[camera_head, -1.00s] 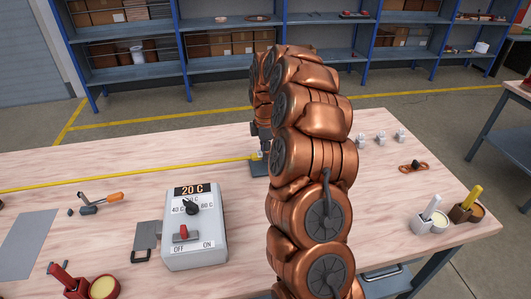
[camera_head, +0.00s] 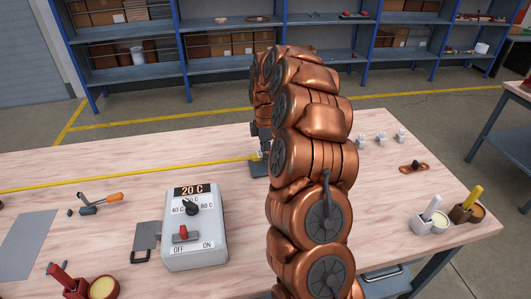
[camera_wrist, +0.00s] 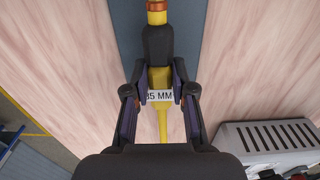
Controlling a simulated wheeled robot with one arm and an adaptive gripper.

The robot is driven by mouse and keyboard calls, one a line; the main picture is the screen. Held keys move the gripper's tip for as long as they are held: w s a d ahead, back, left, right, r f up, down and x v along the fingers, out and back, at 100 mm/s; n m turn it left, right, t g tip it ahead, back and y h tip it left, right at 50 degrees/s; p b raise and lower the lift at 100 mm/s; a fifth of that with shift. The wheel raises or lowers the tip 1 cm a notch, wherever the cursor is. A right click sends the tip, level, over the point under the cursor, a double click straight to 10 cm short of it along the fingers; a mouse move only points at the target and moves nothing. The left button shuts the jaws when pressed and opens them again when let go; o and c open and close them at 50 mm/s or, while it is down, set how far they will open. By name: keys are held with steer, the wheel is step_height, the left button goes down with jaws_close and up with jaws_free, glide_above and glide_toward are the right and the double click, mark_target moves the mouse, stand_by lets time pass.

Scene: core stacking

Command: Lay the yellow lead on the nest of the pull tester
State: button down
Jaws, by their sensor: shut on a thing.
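In the wrist view my gripper (camera_wrist: 160,78) is shut on the yellow lead (camera_wrist: 162,126), around its yellow part near a white label reading "35 MM". Beyond the fingers is a black section, then yellow with an orange ring at the top edge. A dark grey strip lies under the lead there. In the head view my gripper (camera_head: 263,146) is mostly hidden by my arm. A long yellow line (camera_head: 120,174) runs across the table from the left edge towards it. A small dark plate (camera_head: 258,170) shows below it; I cannot tell whether it is the tester's nest.
A grey control box (camera_head: 195,235) with a dial and red switch stands left of my arm. Small pale blocks (camera_head: 381,139) and cups with brushes (camera_head: 432,218) are to the right. A hammer-like tool (camera_head: 97,203) and red holder (camera_head: 75,285) are at left.

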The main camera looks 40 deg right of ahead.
steer(key=shift+f+b, duration=0.5)
steer(key=shift+f, duration=0.6)
stand_by(0.6)
steer(key=c, duration=0.9)
jaws_free()
step_height(320, 180, up, 12)
stand_by(0.6)
